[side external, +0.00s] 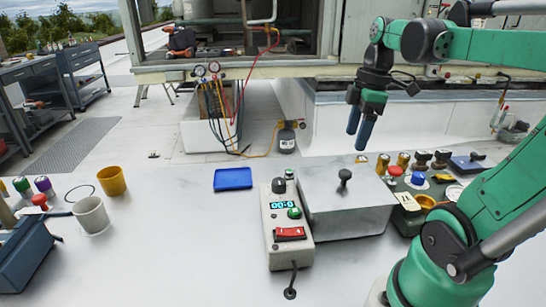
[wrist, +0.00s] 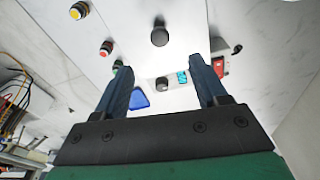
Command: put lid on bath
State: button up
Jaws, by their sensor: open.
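The lid (side external: 330,198) is a flat grey metal plate with a black knob (side external: 344,178). It lies over the top of the grey box-shaped bath (side external: 350,226), beside the control unit (side external: 290,250). I cannot tell whether it is fully seated. My gripper (side external: 360,130) is open and empty, pointing down, above and a little behind the lid, clear of the knob. In the wrist view, the two fingers of my gripper (wrist: 159,66) are spread apart, and a dark round knob (wrist: 160,37) shows beyond the gap between them.
A blue tray (side external: 233,179) lies left of the bath. A green box (side external: 425,190) and several small capped items crowd the right side. The counter between mug and control unit is clear.

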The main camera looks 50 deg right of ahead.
notch_tip(320, 180, up, 4)
jog(key=r, duration=0.1)
jog(key=w+a+f+m+t, duration=0.3)
jog(key=a+f, duration=0.2)
jog(key=a, duration=0.2)
jog(key=w+a+f+m+t, duration=0.3)
jog(key=a+f+m, duration=0.1)
jog(key=a, duration=0.4)
jog(key=shift+w+a+f+h, duration=0.2)
jog(key=shift+w+f+h, duration=0.1)
jog(key=shift+f+h, duration=0.1)
